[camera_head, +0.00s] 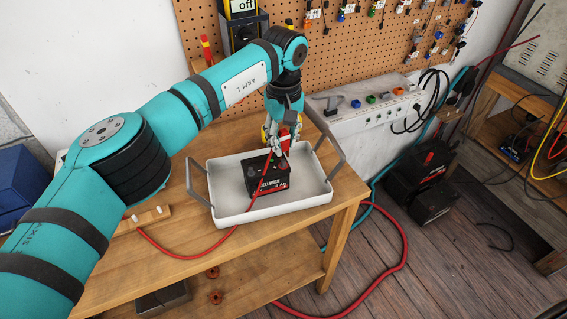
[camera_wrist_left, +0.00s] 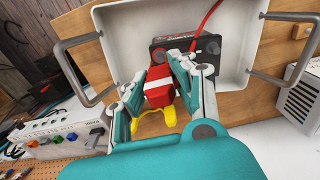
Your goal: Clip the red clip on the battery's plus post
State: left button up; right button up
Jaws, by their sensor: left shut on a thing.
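The black battery (camera_head: 268,178) stands in the white tray (camera_head: 318,190) on the wooden bench; it also shows in the wrist view (camera_wrist_left: 212,46). My left gripper (camera_head: 277,150) is just above the battery's back edge, pointing down. It is shut on the red clip (camera_head: 285,143), which is mostly hidden by the fingers. The clip's red cable (camera_head: 256,190) runs up to the fingertips. In the wrist view a red body with a white band (camera_wrist_left: 160,88) shows between the fingers, with yellow below it. I cannot tell whether the clip touches the plus post. My right gripper is out of view.
The tray has raised metal handles (camera_head: 330,141) at both ends. A white power box (camera_head: 375,122) stands behind the bench, below a pegboard of tools. Spare batteries (camera_head: 425,165) sit at right.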

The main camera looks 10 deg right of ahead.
pick_arm(q)
jog(key=shift+f+b, duration=0.95)
jog(key=shift+f, duration=0.3)
jog(key=o, duration=0.9)
notch_tip(320, 180, up, 9)
jog(key=p, duration=0.5)
jog(key=shift+f, duration=0.15)
jog(key=shift+f, duration=0.1)
